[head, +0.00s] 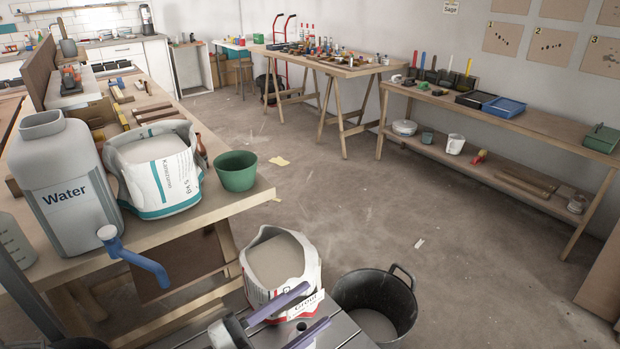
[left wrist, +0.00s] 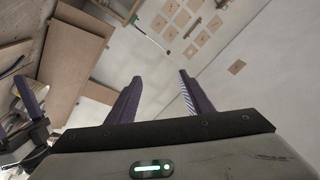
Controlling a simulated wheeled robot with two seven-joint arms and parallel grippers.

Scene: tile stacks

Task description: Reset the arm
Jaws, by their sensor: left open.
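My left gripper (head: 316,303) is at the bottom middle of the head view, above a grey slatted surface (head: 345,330). Its two purple fingers are apart, with the opened white bag marked Grout (head: 255,288) just behind them. I cannot tell whether the fingers touch the bag. In the left wrist view the gripper (left wrist: 160,75) is open, with nothing between the fingertips. Beyond it are a pale wall and brown boards.
A black bucket (head: 375,300) stands beside the grout bag. The floor (head: 400,235) is mostly clear toward the far tables.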

